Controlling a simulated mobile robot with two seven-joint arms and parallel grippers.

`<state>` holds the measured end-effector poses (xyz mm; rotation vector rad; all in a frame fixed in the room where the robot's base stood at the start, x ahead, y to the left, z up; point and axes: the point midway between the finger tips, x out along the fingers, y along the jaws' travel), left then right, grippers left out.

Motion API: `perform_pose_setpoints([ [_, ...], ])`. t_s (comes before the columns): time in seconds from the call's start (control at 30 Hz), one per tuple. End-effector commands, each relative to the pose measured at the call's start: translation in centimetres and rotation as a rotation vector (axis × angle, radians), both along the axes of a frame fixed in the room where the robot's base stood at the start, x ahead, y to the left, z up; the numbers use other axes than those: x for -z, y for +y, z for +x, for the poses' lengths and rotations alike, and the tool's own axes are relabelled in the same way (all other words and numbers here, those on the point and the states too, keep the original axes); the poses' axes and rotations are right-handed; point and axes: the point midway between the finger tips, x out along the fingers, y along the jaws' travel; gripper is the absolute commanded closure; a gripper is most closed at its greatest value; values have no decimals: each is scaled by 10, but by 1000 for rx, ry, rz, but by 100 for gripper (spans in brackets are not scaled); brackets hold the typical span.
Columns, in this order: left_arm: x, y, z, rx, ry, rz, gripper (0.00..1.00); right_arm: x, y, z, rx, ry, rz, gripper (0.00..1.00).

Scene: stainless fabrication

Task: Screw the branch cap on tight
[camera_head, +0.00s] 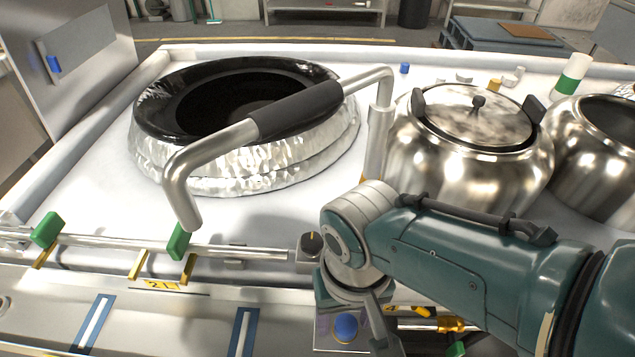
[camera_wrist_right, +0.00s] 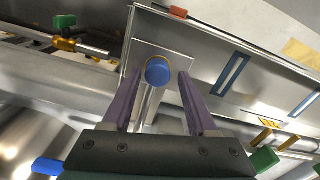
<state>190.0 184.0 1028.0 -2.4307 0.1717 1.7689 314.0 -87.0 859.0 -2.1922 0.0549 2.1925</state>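The blue cap (camera_head: 346,326) is at the bottom of the head view, below my right wrist, in front of a pale square plate. In the right wrist view the blue cap (camera_wrist_right: 158,71) sits at the end of a shiny branch pipe (camera_wrist_right: 150,104), seen nearly end-on. My right gripper (camera_wrist_right: 159,78) is open, with one purple-grey finger on each side of the cap and a visible gap on both sides. I cannot tell whether the tips reach past the cap's rim. The cap's thread is hidden. My left gripper is not in view.
A pipe rail with green handles (camera_head: 179,242) runs along the bench front. A bent tube with a dark sleeve (camera_head: 295,110) rises over a foil-wrapped ring (camera_head: 250,165). A lidded steel pot (camera_head: 470,165) stands behind my right arm. Yellow-brass fittings (camera_head: 452,324) lie close to the wrist.

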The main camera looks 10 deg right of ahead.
Motion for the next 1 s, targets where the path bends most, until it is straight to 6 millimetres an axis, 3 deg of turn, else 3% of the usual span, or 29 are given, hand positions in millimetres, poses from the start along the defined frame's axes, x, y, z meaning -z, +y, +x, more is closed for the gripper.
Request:
perform_pose_setpoints([
  [0.1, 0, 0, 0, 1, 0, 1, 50, 1, -1, -1, -1, 1, -2, 27],
  [0.43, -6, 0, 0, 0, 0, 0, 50, -6, -2, -1, -2, 1, -3, 26],
  [0.7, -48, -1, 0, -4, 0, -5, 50, -60, -2, 0, -2, -2, -2, 26],
  [1.0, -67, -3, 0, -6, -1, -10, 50, -97, -2, -1, -2, 0, -3, 26],
])
